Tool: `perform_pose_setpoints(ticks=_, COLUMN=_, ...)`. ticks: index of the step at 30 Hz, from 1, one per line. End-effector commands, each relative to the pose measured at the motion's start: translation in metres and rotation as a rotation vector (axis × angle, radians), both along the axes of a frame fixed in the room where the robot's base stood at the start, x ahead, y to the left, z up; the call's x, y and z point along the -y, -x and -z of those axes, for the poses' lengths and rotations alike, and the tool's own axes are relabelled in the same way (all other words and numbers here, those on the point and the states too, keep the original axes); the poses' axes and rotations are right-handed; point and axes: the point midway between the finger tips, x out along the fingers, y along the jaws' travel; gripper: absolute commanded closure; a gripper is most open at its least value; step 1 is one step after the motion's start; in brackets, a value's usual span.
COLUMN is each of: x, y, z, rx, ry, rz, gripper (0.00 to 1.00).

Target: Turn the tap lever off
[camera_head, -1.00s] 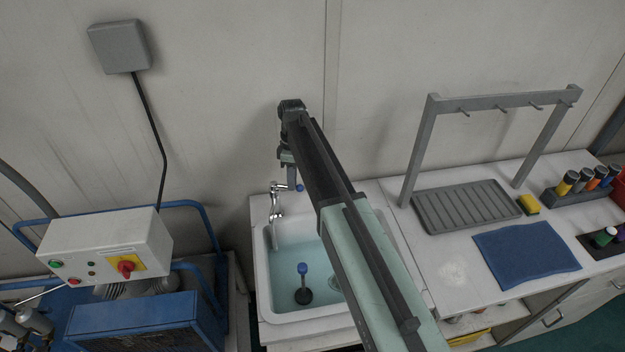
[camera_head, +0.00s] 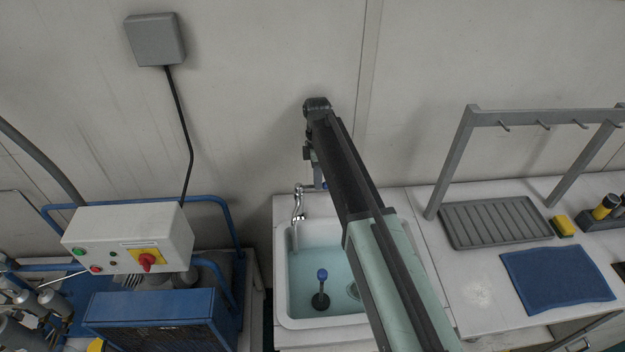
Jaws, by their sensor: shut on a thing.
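The chrome tap (camera_head: 299,203) stands at the back left of the white sink (camera_head: 283,290). Its lever has a blue end (camera_head: 324,186) that points right. A thin stream appears to fall from the spout into the sink. My gripper (camera_head: 316,180) points down at the top of the tap and is shut on the tap lever. My arm hides part of the lever and the fingertips, so the exact grip is hard to see. The sink holds pale blue water, and a dark plunger-like thing with a blue knob (camera_head: 321,275) stands in it.
A blue-framed machine with a white control box (camera_head: 130,238) stands left of the sink. On the right counter are a grey drying tray (camera_head: 495,222) under a peg rack (camera_head: 540,118), a blue cloth (camera_head: 555,278) and a yellow sponge (camera_head: 563,225). The wall is close behind the tap.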

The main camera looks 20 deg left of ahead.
Motion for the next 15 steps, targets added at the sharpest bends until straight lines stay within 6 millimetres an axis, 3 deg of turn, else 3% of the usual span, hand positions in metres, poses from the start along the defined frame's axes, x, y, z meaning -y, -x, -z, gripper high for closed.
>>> perform_pose_setpoints(ticks=4, x=-0.0002, y=0.0028, z=0.0005, rx=-0.003, ry=0.007, rz=-0.005, gripper=1.00)
perform_pose_setpoints(ticks=5, x=-0.0007, y=0.0032, z=0.0005, rx=-0.004, ry=0.007, rz=-0.006, gripper=0.84)
perform_pose_setpoints(ticks=7, x=-0.0021, y=0.0039, z=0.0006, rx=-0.003, ry=0.005, rz=-0.008, gripper=0.65)
perform_pose_setpoints(ticks=15, x=-0.0061, y=0.0054, z=0.0003, rx=-0.003, ry=0.003, rz=-0.012, gripper=0.65)
